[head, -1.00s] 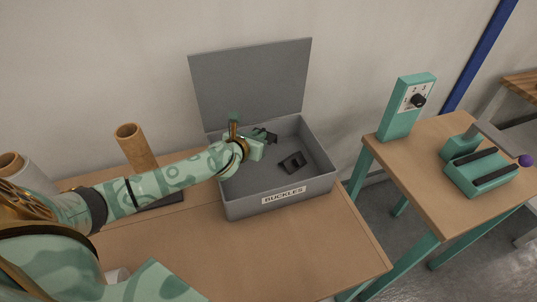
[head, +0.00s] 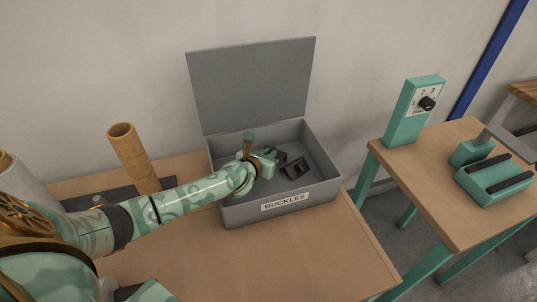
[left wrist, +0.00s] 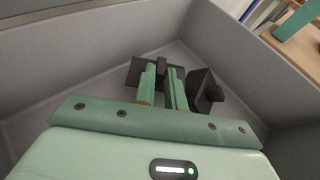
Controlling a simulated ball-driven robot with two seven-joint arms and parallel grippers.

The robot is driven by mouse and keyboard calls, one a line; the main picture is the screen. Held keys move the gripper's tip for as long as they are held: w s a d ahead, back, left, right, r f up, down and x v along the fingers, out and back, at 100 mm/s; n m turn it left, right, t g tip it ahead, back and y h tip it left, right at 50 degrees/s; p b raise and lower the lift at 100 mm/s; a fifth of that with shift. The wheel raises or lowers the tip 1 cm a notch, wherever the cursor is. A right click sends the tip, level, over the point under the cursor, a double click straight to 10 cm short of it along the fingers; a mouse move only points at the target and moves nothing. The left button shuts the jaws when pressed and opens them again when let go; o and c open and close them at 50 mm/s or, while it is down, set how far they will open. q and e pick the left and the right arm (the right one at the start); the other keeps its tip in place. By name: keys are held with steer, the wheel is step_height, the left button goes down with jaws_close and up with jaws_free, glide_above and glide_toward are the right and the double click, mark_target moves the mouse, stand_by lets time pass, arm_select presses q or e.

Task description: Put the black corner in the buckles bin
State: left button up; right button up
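The grey buckles bin (head: 235,210) stands on the wooden bench with its lid up and its label facing me. My left gripper (head: 272,157) reaches down inside it, near its middle. The black corner (left wrist: 147,73) is at the left fingertips (left wrist: 163,80) in the left wrist view, with a dark part of it between the two fingers. In the head view the black corner (head: 280,153) shows just past the gripper, partly hidden by it. Whether it touches the bin floor I cannot tell. My right gripper is not in view.
Another black piece (head: 297,168) lies in the bin close to the right of the gripper, also in the left wrist view (left wrist: 202,88). A cardboard tube (head: 134,157) stands left of the bin. A green device (head: 413,112) stands on the right-hand table.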

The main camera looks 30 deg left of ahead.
arm_select(q)
steer(key=o, duration=0.3)
steer(key=shift+s+r, duration=0.1)
steer(key=shift+r, duration=0.15)
steer(key=p+v, duration=0.4)
steer(key=v, duration=0.7)
steer(key=shift+s+r, duration=0.15)
steer(key=shift+s, duration=0.2)
steer(key=shift+d, duration=0.1)
stand_by(0.3)
